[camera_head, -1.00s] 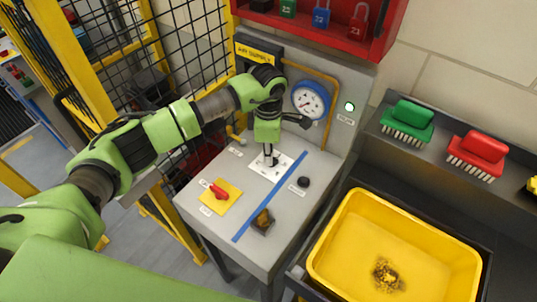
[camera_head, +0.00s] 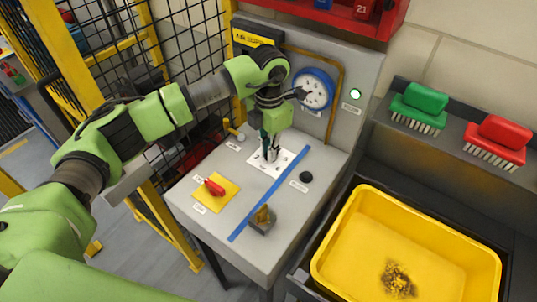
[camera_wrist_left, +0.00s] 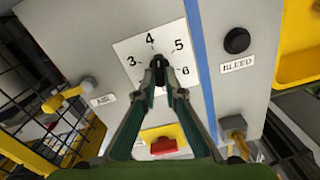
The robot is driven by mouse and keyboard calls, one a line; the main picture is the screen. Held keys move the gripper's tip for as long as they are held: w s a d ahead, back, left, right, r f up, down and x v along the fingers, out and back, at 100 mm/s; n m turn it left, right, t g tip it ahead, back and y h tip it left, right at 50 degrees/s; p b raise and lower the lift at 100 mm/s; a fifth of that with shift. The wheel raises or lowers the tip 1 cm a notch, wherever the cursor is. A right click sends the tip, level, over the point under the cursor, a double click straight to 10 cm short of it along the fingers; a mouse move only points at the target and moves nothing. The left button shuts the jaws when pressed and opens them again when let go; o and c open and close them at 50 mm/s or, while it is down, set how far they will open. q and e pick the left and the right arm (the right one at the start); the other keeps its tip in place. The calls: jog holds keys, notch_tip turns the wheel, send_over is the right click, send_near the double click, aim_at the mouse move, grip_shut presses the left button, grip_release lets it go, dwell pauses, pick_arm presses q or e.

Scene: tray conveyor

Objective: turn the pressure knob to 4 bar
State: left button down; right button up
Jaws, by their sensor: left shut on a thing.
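The pressure knob (camera_wrist_left: 158,74) is a small dark knob on a white scale plate (camera_wrist_left: 128,48) set in the grey console top. In the left wrist view the numbers 3, 4, 5 and 6 show on the plate. My left gripper (camera_head: 271,157) points down at the plate, and its fingertips (camera_wrist_left: 160,76) are closed around the knob. The fingers cover much of the knob, so I cannot tell where it points. The blue-rimmed pressure gauge (camera_head: 315,76) is on the upright panel, and a dark part of my gripper covers some of its dial. My right gripper is out of view.
A red switch (camera_head: 213,187) on a yellow plate, a brass-topped box (camera_head: 262,222) and a black bleed button (camera_head: 306,176) surround the knob. A yellow air valve (camera_head: 232,127) is behind. A yellow tub (camera_head: 340,225) stands right, a mesh fence (camera_head: 185,50) left.

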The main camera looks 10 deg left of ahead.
pick_arm(q)
jog(key=shift+d+n+b, duration=0.1)
jog(key=shift+n+b, duration=0.6)
jog(key=shift+n, duration=0.6)
jog(key=shift+r, duration=0.1)
jog(key=c, duration=2.1)
grip_release()
jog(key=shift+c, duration=0.2)
notch_tip(320, 180, up, 12)
jog(key=shift+r, duration=0.1)
